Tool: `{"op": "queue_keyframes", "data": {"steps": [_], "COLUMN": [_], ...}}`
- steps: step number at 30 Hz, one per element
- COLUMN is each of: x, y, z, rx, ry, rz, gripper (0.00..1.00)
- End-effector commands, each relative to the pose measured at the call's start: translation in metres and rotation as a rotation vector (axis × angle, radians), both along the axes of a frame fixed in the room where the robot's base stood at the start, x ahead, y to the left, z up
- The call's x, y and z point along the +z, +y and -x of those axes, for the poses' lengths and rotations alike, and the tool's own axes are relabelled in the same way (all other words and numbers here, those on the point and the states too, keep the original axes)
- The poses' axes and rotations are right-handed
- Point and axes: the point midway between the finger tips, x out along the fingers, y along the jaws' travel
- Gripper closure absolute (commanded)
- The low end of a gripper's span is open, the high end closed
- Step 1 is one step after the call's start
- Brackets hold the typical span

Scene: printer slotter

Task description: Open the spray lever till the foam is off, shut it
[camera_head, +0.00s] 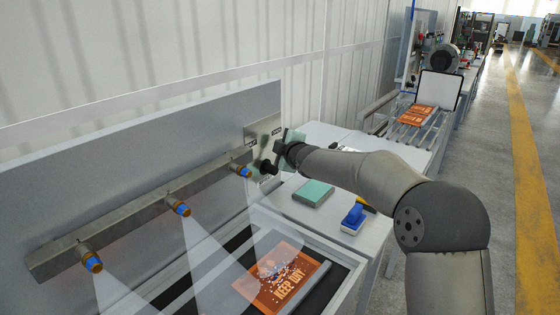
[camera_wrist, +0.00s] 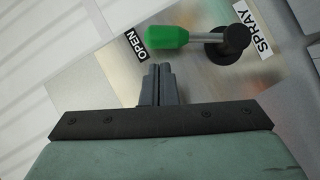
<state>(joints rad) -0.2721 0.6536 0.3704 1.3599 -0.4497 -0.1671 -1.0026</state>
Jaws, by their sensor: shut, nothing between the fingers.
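The spray lever (camera_wrist: 170,37) has a green grip and a metal rod on a black round pivot. In the wrist view its grip lies beside the "OPEN" label, and the "SPRAY" label is by the pivot. My gripper (camera_wrist: 157,70) is shut and empty, just below the green grip in that view and apart from it. In the head view my arm hides most of the lever panel (camera_head: 259,129). Three blue-orange nozzles (camera_head: 182,209) give out pale spray cones. An orange "KEEP DRY" sheet (camera_head: 270,296) lies in the basin, with white foam specks (camera_head: 279,267) on it.
A teal block (camera_head: 313,193) and a blue-handled tool (camera_head: 354,216) rest on the white counter right of the basin. A roller conveyor (camera_head: 408,131) with another orange sheet (camera_head: 416,114) stands farther back. A wall panel (camera_head: 190,122) rises behind the nozzle bar.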

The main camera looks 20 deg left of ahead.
Motion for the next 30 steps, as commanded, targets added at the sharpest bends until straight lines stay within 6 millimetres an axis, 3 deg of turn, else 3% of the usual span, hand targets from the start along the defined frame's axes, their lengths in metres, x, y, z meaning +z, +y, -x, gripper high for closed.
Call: {"op": "queue_keyframes", "data": {"steps": [3,9,15,30], "x": [0.01,0.024,0.034,0.037], "y": [-0.003,-0.037,-0.058,-0.066], "z": [0.017,0.051,0.074,0.085], "rx": [-0.002,-0.005,-0.005,-0.003], "ry": [-0.004,-0.001,0.001,0.001], "rz": [0.001,0.003,0.002,0.002], "gripper": [1.0,1.0,1.0,1.0]}}
